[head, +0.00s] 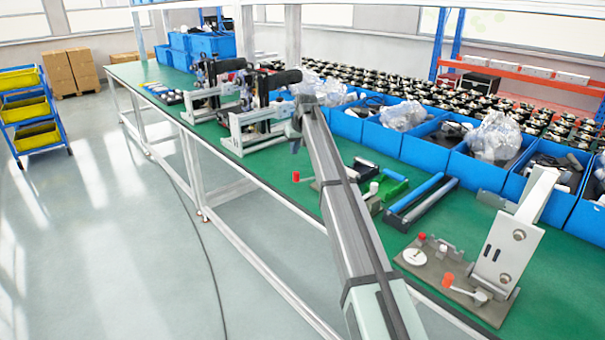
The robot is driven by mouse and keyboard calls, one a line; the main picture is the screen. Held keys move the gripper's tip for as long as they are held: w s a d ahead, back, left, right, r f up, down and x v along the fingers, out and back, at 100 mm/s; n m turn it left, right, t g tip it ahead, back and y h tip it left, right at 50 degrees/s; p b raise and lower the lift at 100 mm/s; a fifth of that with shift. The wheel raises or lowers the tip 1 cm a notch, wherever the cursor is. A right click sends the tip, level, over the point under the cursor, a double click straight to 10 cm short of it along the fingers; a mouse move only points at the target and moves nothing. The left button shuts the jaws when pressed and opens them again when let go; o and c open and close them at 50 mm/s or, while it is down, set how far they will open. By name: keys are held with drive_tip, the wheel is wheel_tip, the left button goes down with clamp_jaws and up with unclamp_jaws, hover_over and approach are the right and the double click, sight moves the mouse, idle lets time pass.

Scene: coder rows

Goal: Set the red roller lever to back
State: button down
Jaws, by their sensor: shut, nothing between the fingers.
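A red roller knob (296,177) sits at the near edge of the green bench, on a thin lever that runs right towards a fixture partly hidden behind my arm. A second orange-red roller (447,280) is on the lever of the grey fixture (490,265) at the right. I cannot tell from the picture alone which is the task's lever. My gripper (295,145) is small and dark at the far end of my arm, above the bench and up from the first red knob in the picture. It appears shut and empty, apart from both levers.
Blue bins (420,145) with plastic bags line the back of the green bench (345,150). Grey clamp presses (255,125) stand beyond my gripper. A tray with a blue roller (420,195) lies right of my arm.

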drive_tip(key=d, duration=0.1)
drive_tip(key=d+h, duration=0.1)
drive_tip(key=shift+w+d, duration=0.4)
drive_tip(key=shift+f, duration=0.1)
drive_tip(key=f, duration=1)
drive_tip(key=shift+w+a+f, duration=0.1)
drive_tip(key=shift+w+a, duration=0.1)
drive_tip(key=shift+w, duration=0.1)
drive_tip(key=shift+s+d+f, duration=0.15)
drive_tip(key=shift+s+d, duration=0.1)
drive_tip(key=shift+s, duration=0.2)
